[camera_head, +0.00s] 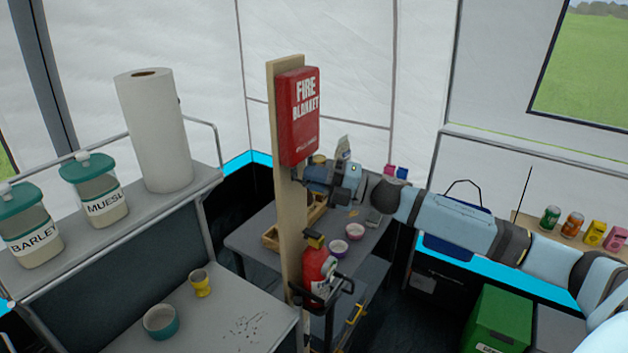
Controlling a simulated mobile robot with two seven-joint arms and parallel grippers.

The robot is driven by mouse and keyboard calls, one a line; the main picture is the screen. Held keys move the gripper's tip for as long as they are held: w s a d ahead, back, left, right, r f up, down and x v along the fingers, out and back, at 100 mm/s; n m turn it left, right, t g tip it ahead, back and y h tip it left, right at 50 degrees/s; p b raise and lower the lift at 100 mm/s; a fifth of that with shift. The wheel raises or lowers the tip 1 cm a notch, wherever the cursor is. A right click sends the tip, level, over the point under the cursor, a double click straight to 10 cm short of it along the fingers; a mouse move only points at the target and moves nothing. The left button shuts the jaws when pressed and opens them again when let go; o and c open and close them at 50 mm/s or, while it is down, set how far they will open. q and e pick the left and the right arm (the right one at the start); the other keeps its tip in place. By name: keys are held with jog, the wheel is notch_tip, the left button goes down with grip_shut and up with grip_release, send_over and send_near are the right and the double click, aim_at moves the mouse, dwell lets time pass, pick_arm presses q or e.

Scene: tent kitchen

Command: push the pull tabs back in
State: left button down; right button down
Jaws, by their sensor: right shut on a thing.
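The red fire blanket case (299,120) hangs on a pale wooden post in the middle of the view, with white lettering on its front. My right arm comes in from the right, and my right gripper (304,169) is at the case's lower edge. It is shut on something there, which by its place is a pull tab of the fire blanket. The tabs are too small and too covered by the gripper to make out. My left gripper is not in view.
A fire extinguisher (317,268) hangs lower on the post (287,215). Behind stands a grey table (252,238) with a wooden tray and two bowls. At left, a shelf holds jars (94,190) and a paper roll (153,130). A green crate (497,320) is at lower right.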

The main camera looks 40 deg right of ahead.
jog(key=c, duration=1.2)
grip_release()
jog(key=shift+w+r, duration=0.1)
jog(key=shift+r, duration=0.35)
jog(key=shift+f, duration=0.1)
jog(key=shift+f, duration=0.1)
jog(key=b+v, duration=0.4)
jog(key=v, duration=1)
jog(key=shift+w, duration=0.1)
